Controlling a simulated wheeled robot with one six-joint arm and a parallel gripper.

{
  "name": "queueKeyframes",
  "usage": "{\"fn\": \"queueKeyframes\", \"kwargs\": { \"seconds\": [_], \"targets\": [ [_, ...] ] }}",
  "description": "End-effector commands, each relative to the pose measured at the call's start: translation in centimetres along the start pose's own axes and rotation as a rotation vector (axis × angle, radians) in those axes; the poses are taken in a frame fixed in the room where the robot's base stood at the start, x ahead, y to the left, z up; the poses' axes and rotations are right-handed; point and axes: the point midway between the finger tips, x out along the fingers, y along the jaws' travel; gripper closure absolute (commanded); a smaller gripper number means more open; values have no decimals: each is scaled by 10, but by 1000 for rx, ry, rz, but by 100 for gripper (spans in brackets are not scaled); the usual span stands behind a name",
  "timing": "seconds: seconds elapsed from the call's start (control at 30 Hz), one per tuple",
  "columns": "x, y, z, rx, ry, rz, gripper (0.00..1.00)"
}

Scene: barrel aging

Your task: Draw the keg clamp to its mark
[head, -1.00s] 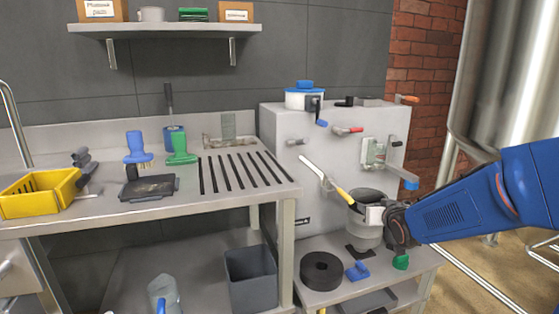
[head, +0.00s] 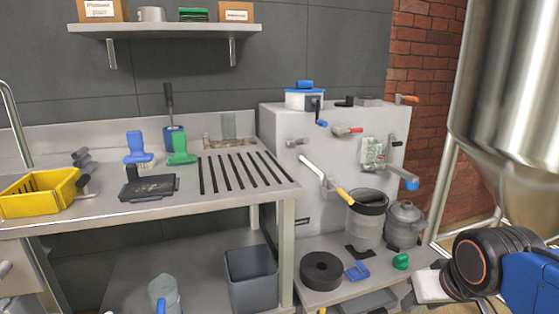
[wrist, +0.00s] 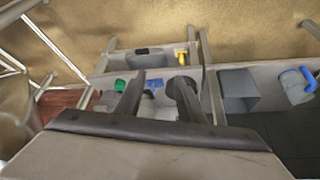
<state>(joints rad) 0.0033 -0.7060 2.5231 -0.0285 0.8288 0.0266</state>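Several levers stand on the pale cabinet front (head: 285,200); I cannot tell for sure which is the keg clamp. A long lever with a yellow grip (head: 342,194) slants down beside a clear, dark-rimmed container (head: 367,225). A blue-tipped lever (head: 408,184) sits below a small gauge-like plate (head: 373,153). A red-handled lever (head: 347,131) and a blue-handled one (head: 321,123) are higher up. My gripper (head: 430,288) is low at the right of the head view, apart from these levers. In the wrist view its two fingers (wrist: 158,82) are spread with nothing held.
The low shelf carries a black ring (head: 321,271), a blue clip (head: 357,271), a green knob (head: 400,261) and a grey pot (head: 405,225). A grey bin (head: 251,277) stands left of it. A large steel tank (head: 510,100) is at right. Floor shows beside the shelf.

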Motion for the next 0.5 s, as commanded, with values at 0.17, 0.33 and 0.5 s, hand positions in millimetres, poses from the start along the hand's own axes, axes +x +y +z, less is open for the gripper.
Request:
{"fn": "queueKeyframes", "kwargs": {
  "seconds": [0.17, 0.33, 0.5],
  "targets": [
    [-14, -5, 36, -11, -65, -18, 64],
    [-17, -6, 45, -15, -83, -23, 64],
    [-16, -6, 44, -15, -83, -22, 64]
  ]
}}
